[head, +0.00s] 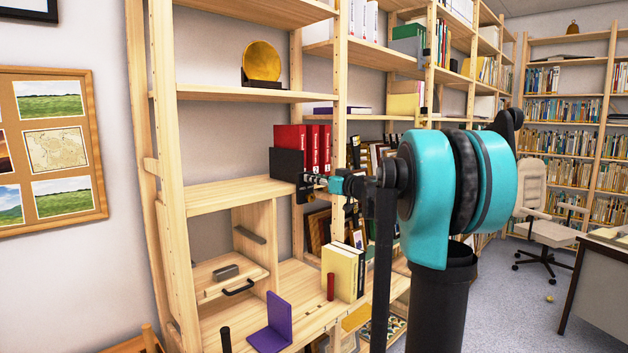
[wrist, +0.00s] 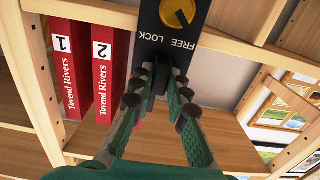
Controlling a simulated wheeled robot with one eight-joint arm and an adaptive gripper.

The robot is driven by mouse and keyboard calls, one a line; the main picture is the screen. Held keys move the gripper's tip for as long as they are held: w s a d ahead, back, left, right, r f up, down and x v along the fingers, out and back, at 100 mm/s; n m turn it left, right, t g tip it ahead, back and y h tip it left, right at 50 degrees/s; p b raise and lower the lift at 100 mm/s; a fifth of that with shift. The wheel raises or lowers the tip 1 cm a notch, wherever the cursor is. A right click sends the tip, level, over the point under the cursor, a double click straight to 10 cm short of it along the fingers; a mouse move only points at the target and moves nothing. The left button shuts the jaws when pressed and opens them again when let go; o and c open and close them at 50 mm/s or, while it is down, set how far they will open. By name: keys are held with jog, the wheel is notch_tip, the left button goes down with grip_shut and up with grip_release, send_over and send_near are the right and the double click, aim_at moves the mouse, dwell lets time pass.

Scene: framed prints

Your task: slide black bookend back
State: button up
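The black bookend (head: 286,164) stands upright on a middle wooden shelf, in front of the red books (head: 303,140). In the wrist view, the black bookend (wrist: 172,35) shows a yellow dial and the words FREE LOCK, upside down. My gripper (head: 308,182) is at the right, lower side of the bookend in the head view. In the wrist view, my gripper (wrist: 158,78) has its fingertips drawn in on both sides of a narrow black part at the bookend, and looks shut on it. The fingers partly hide this part.
The red books (wrist: 82,65) stand close beside the bookend in the wrist view. The shelf board (head: 235,193) is bare to the left. A purple bookend (head: 272,325) and yellow books (head: 342,272) stand on the board below. Wooden uprights flank the bay.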

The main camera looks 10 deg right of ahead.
grip_shut()
jog(key=s+a, duration=1.1)
jog(key=a, duration=0.4)
jog(key=o, duration=0.8)
grip_release()
jog(key=v, duration=1.2)
